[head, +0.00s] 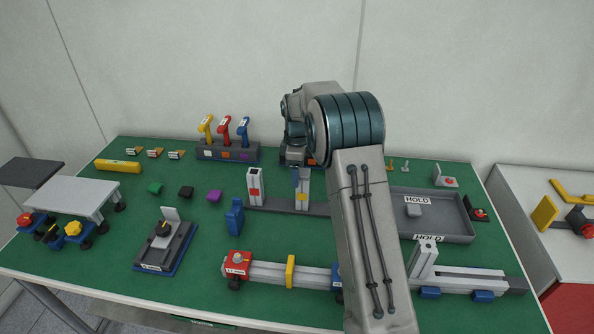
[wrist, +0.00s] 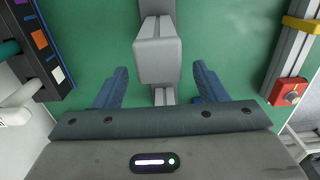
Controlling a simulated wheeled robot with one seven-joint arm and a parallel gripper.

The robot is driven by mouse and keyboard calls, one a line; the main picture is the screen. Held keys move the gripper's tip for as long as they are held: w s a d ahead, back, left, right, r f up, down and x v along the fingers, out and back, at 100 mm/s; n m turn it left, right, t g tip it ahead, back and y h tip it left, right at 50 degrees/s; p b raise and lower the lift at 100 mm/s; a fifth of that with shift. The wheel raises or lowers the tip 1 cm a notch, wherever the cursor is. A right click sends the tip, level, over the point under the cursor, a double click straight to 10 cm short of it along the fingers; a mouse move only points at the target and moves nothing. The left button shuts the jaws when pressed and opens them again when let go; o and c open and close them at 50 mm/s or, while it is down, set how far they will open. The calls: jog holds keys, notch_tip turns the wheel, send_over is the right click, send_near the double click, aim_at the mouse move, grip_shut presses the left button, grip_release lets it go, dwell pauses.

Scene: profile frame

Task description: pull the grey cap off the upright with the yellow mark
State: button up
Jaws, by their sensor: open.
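The upright with the yellow mark (head: 302,194) stands on a dark grey rail (head: 330,209) in the middle of the green table. Its top is mostly hidden by my gripper in the head view. In the wrist view a grey block, the grey cap (wrist: 157,60), is seen from above; its mark does not show there. My gripper (wrist: 158,80) is open, with one blue finger on each side of the cap and a gap on both sides. In the head view a blue finger (head: 295,178) shows beside the upright's top.
A similar upright with a red mark (head: 254,188) stands left on the same rail. A tool rack (head: 228,154) is behind it. A clamped bar with a red end block (head: 237,264) lies in front. A grey HOLD tray (head: 452,235) is at right.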

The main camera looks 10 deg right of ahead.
jog(key=shift+f, duration=0.3)
jog(key=c, duration=1)
jog(key=shift+r, duration=0.1)
jog(key=shift+c, duration=0.2)
jog(key=shift+r+p, duration=0.7)
jog(key=shift+r, duration=0.25)
jog(key=shift+r, duration=0.1)
jog(key=shift+r+p, duration=1)
jog(key=shift+r, duration=0.4)
